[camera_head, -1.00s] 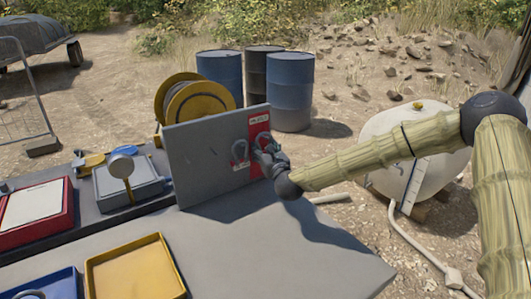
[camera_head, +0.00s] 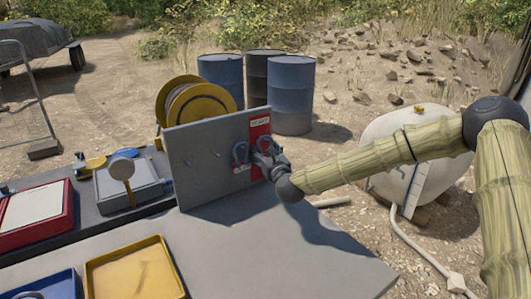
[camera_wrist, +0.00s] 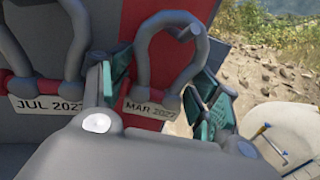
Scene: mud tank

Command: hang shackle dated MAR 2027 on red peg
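In the wrist view, a grey shackle (camera_wrist: 143,65) with a red pin and a tag reading MAR 2027 (camera_wrist: 151,110) stands upright between my gripper's green pads (camera_wrist: 160,90). The pads sit against its two sides. It is in front of the red strip (camera_head: 260,127) of the upright board. A small grey round end (camera_wrist: 185,33) shows at the top right of its bow; I cannot tell whether this is a peg. In the head view, my gripper (camera_head: 267,160) is at the strip and hides its lower part. A second shackle (camera_head: 240,152), tagged JUL 2027 (camera_wrist: 45,104), hangs just left.
The grey board (camera_head: 195,185) has bare pegs (camera_head: 187,160) on its left part. A yellow tray (camera_head: 135,270), a blue tray (camera_head: 50,285) and a red case (camera_head: 35,208) lie to the left. The bench front is clear. Barrels (camera_head: 291,95) stand behind the board.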

